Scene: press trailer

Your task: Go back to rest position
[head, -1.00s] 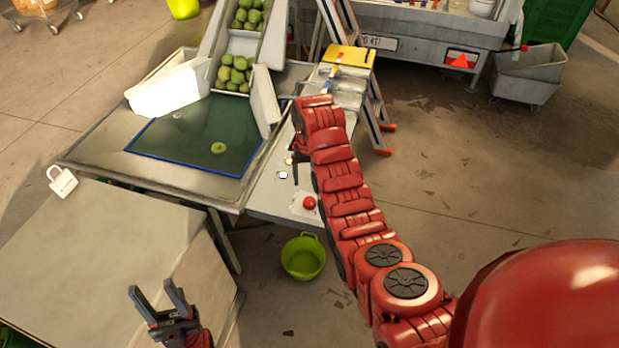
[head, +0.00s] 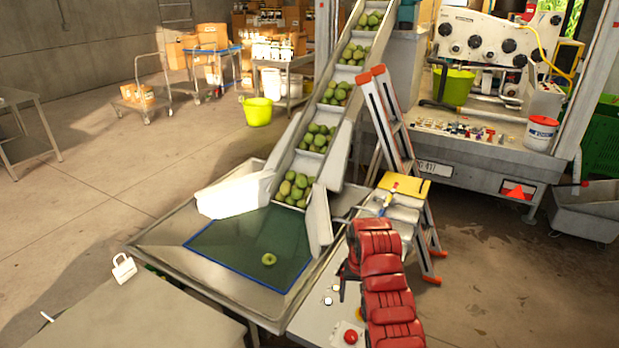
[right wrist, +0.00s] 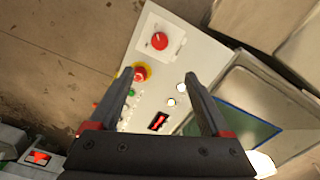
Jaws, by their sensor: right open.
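My right arm reaches in from the bottom right of the head view, over the press's control panel (head: 312,318). My right gripper (right wrist: 160,80) is open in the right wrist view, with nothing between its fingers. It points at the panel, which holds a red knob on a white plate (right wrist: 160,41), a red button with a yellow collar (right wrist: 142,73), lit white buttons (right wrist: 181,87) and a red rocker switch (right wrist: 157,122). In the head view my right arm partly hides the panel and the gripper's fingers. My left gripper is out of view.
A metal sorting table with a green mat (head: 235,262) and one apple (head: 269,259) stands left of my arm. A conveyor (head: 335,110) carries fruit upward behind it. A stepladder (head: 432,240) stands close behind my right arm. Floor is free at the right (head: 510,290).

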